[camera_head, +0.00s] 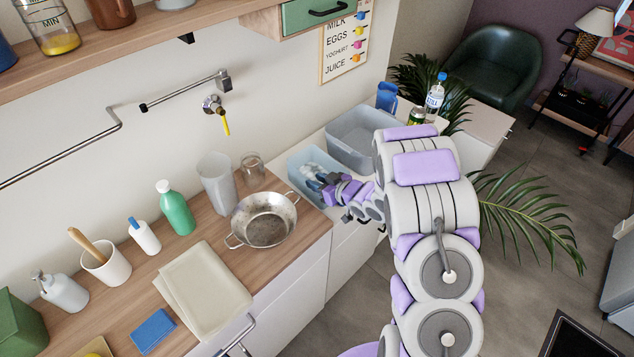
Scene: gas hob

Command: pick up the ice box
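I cannot tell for sure which is the ice box. My gripper (319,178) is small in the view and reaches from the right over the smaller box's right part. Light blue and white shapes show in that box by the gripper; I cannot tell what they are. The fingertips blend with them, so whether the gripper is open or shut is unclear. My arm hides the right side of the larger box.
A metal pan (264,219), a clear pitcher (217,182) and a glass jar (252,167) stand left of the smaller box. A water bottle (435,95), a green can (416,116) and a blue object (387,96) stand behind the larger box.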

